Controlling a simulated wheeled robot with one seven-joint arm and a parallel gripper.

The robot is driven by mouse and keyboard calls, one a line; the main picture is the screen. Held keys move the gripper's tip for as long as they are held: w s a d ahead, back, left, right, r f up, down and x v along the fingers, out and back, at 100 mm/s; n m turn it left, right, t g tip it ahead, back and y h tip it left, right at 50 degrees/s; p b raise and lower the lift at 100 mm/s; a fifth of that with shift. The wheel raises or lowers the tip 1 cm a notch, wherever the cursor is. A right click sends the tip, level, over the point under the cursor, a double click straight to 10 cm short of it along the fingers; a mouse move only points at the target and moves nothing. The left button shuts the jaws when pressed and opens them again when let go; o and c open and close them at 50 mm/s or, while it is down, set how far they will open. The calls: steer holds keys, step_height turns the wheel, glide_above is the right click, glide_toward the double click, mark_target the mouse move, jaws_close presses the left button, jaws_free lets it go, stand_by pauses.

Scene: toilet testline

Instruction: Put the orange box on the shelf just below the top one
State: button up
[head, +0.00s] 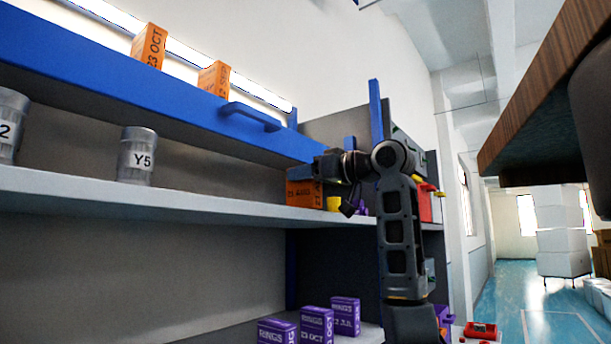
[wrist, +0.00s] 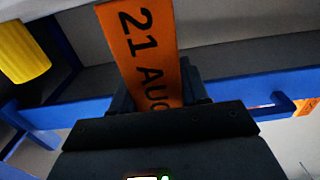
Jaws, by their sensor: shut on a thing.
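The orange box (head: 303,194), marked 21 AUG, is at the right end of the shelf just below the top one (head: 120,190). My gripper (head: 322,168) is shut on it from above and behind right. In the wrist view the box (wrist: 143,45) stands out between the dark fingers (wrist: 160,95). Its underside appears at or just above the shelf surface; I cannot tell whether it touches. Part of the box is hidden by my gripper.
A yellow item (head: 333,203) is close right of the box. A grey can marked Y5 (head: 138,156) stands further left, with bare shelf between. The blue top shelf (head: 130,90) with its handle (head: 250,116) is overhead. Purple boxes (head: 317,325) stand below.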

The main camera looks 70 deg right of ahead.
steer(key=shift+f, duration=0.25)
steer(key=shift+f, duration=0.1)
steer(key=o, duration=1.1)
steer(key=shift+o, duration=0.2)
steer(key=b+v, duration=0.3)
steer(key=v, duration=0.9)
steer(key=shift+b, duration=0.4)
